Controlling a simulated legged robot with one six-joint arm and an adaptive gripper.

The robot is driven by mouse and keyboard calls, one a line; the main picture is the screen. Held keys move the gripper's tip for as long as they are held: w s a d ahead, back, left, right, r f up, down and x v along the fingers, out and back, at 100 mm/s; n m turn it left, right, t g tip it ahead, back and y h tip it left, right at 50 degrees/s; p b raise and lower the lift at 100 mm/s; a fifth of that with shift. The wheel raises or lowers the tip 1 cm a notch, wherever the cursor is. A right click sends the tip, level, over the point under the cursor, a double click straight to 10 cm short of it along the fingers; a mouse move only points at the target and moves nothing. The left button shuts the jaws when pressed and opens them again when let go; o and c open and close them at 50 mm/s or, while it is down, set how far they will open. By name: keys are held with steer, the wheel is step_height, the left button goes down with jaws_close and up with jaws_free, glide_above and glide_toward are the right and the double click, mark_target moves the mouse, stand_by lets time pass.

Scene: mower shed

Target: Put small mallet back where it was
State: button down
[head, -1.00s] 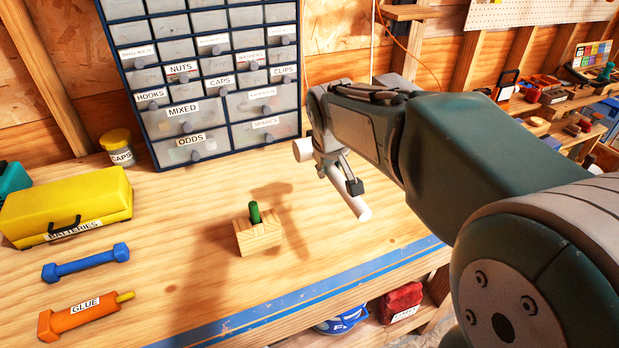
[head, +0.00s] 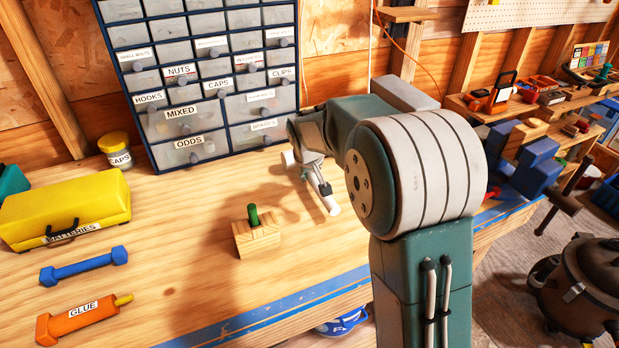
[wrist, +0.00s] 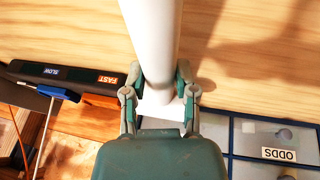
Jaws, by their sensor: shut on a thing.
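My gripper (wrist: 160,95) is shut on a smooth white cylinder (wrist: 152,35). In the head view the white cylinder (head: 326,196) slants down toward the front right, above the bench, and its other end shows left of the gripper (head: 308,172). I cannot tell whether it is part of the small mallet; no mallet head and handle can be clearly made out on it. A wooden block (head: 256,240) with a short green peg (head: 253,214) upright in its top stands on the bench, left of and in front of the gripper, apart from it.
A drawer cabinet (head: 158,112) stands behind. A yellow batteries box (head: 68,208), a blue dumbbell-shaped bar (head: 84,267) and an orange glue tool (head: 82,316) lie at left. A capped jar (head: 116,150) stands by the cabinet. The wrist view shows a black FAST/SLOW strip (wrist: 70,80).

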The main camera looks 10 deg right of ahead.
steer(key=shift+f, duration=0.7)
steer(key=shift+c, duration=2)
jaws_free()
